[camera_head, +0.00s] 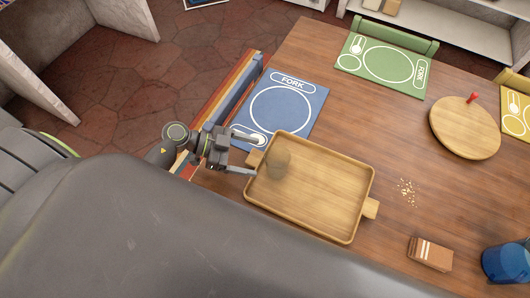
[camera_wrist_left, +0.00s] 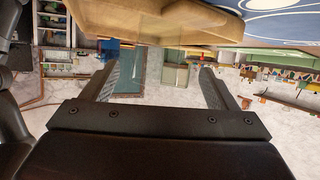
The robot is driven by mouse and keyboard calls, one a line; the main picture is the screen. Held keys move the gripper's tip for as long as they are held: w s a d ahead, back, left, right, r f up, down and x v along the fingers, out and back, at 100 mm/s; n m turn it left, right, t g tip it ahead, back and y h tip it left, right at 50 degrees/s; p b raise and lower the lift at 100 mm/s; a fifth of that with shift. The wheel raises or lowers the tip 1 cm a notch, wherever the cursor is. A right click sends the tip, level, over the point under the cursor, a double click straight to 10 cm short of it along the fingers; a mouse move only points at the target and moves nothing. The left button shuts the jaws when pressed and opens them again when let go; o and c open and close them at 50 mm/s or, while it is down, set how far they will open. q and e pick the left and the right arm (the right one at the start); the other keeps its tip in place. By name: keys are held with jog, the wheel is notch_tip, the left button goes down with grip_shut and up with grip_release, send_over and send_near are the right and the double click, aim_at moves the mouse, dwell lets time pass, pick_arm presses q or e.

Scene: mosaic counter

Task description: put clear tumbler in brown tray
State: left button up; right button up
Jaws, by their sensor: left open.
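The clear tumbler (camera_head: 278,161) stands inside the brown tray (camera_head: 318,234), near its left end, looking faint and see-through against the wood. My left gripper (camera_head: 257,155) is open just left of the tumbler, at the tray's left handle, with its fingers pointing toward the tumbler. No thing shows held between the fingers. In the left wrist view the open fingers (camera_wrist_left: 157,72) show with a gap between them, and the tray (camera_wrist_left: 150,20) fills the top. My right gripper is not in view.
A blue mat (camera_head: 305,84) lies just behind the tray and a green mat (camera_head: 388,66) farther back. A round board (camera_head: 465,130) with a red peg, crumbs (camera_head: 406,190), a brown box (camera_head: 430,253) and a blue container (camera_head: 506,263) are at right. The table between is mostly clear.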

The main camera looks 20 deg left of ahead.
pick_arm(q)
jog(key=v, duration=0.3)
jog(key=shift+a+r, duration=0.1)
jog(key=shift+a, duration=0.1)
dwell(0.5)
